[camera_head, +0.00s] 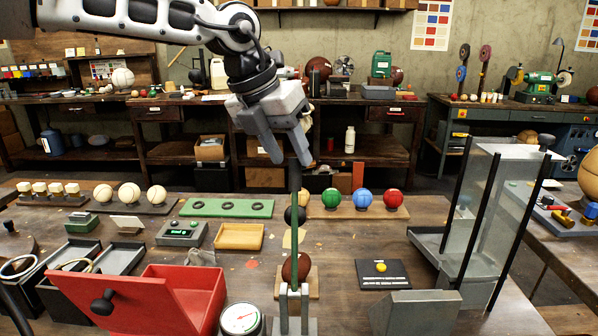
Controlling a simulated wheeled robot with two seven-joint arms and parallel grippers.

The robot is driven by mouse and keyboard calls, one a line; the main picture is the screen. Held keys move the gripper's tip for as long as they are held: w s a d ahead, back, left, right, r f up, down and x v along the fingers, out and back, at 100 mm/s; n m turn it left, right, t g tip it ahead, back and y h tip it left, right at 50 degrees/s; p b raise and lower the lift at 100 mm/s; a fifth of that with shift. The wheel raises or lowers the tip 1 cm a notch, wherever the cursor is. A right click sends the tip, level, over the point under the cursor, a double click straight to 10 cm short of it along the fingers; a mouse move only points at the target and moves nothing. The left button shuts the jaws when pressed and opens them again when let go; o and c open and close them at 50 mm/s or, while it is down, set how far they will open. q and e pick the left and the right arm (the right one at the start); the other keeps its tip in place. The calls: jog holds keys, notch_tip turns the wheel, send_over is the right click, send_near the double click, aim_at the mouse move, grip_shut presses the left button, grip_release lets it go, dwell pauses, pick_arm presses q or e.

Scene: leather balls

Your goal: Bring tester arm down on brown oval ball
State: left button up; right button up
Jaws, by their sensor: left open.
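The tester arm (295,240) is a thin green bar standing upright from a grey bracket (293,312) at the front middle. The brown oval ball (303,268) sits on a small wooden board behind the bar, which partly hides it. My left gripper (286,155) points down with its fingers apart, at the bar's top end. One finger overlaps the top in the picture; I cannot tell whether they touch. A dark round thing (301,217) shows behind the bar. My right gripper is not in view.
A round dial gauge (240,318) and an open red box (185,297) are left of the bracket. Green, blue and red balls stand on a board (347,213) behind. A black pad with a yellow button (381,268) and a clear-walled frame (480,215) are right.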

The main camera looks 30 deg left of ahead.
aim_at(298, 174)
pick_arm(q)
jog(key=shift+x, duration=2.7)
grip_shut()
